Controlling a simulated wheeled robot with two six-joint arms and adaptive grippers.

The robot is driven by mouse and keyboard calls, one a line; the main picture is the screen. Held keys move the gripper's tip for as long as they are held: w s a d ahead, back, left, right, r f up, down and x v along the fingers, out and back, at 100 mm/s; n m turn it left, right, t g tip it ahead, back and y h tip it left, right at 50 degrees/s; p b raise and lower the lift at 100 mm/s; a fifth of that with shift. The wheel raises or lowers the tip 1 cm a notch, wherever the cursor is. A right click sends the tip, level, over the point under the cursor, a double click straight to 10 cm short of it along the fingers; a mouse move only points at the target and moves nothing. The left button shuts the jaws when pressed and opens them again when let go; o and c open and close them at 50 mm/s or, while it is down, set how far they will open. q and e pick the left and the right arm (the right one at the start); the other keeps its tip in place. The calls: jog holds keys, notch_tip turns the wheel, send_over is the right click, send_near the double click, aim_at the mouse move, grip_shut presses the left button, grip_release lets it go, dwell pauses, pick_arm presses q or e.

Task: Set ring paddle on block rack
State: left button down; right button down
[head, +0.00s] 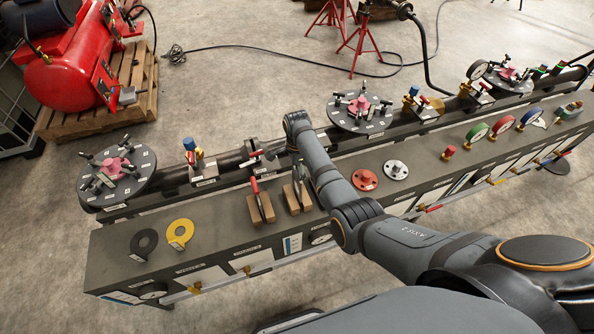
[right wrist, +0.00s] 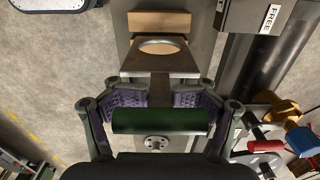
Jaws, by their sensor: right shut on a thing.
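The ring paddle (right wrist: 133,65) shows in the right wrist view as a grey plate with a round hole, a narrow stem and a dark green grip. My right gripper (right wrist: 158,97) is shut on it at the stem and grip. A wooden block (right wrist: 158,22) of a rack lies just past the plate, and wood colour shows through the hole. In the head view my right arm partly covers the right block rack (head: 304,198); a dark plate stands at it. I cannot tell whether the paddle rests in the rack. My left gripper is not in view.
A second block rack (head: 256,213) holds a red-handled paddle. A black ring (head: 134,248) and a yellow ring (head: 173,238) lie on the bench's left end. Red (head: 364,180) and silver (head: 395,170) flanges lie right of the racks. A pipe runs behind the bench.

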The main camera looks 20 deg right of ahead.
aim_at(297, 181)
jog(key=shift+f+b, duration=2.05)
jog(key=shift+f, duration=0.85)
grip_release()
jog(key=shift+s, duration=0.1)
notch_tip(297, 181, up, 12)
jog(key=shift+r, duration=0.1)
